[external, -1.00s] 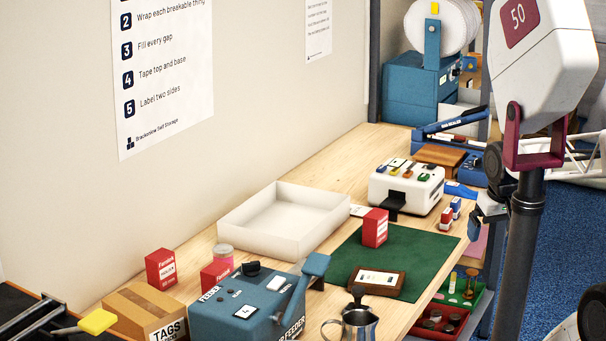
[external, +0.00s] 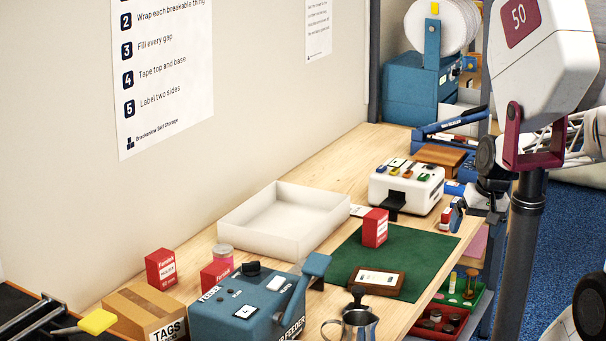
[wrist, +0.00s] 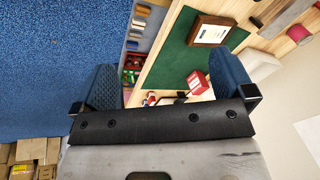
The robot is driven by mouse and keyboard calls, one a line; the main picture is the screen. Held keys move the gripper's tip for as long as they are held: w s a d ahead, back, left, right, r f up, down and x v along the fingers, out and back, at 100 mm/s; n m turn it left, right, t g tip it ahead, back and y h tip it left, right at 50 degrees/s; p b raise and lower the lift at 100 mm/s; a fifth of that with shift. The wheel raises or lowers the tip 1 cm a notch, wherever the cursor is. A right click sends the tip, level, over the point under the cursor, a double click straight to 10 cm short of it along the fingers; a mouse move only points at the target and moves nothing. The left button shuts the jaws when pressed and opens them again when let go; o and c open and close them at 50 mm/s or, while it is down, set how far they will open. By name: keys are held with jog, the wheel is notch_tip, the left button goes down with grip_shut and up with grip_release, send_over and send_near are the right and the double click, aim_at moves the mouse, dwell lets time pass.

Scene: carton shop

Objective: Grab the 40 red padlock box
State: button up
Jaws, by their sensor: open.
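A red box (external: 375,228) with a white label stands upright on the green mat (external: 425,255); its small print is unreadable. It also shows in the wrist view (wrist: 198,83), nearer the right finger. A second red box (external: 160,268) stands on the table at the left, and a third (external: 216,274) is partly hidden behind the blue feeder. I cannot tell from the labels which one is the 40 padlock. My gripper (wrist: 166,84) is open and empty, its blue fingers wide apart. In the external view it is at the table's right edge, partly hidden by the stand, right of the mat.
A wooden-framed card (external: 376,280) lies on the mat and a metal jug (external: 356,325) stands in front. A white tray (external: 285,220) is behind the mat, a white machine (external: 406,185) beyond it. The blue feeder (external: 240,305) and a carton (external: 145,310) fill the near left.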

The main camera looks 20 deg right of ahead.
jog(key=w+a+f+m+y, duration=0.2)
jog(key=w+a+m+y, duration=0.3)
jog(key=w, duration=0.5)
jog(key=m+t+y, duration=0.2)
jog(key=m+t, duration=0.6)
jog(key=m, duration=1.3)
send_near(381, 214)
jog(key=x, duration=0.4)
jog(key=shift+s, duration=0.1)
jog(key=shift+x, duration=1.3)
jog(key=shift+x, duration=2.55)
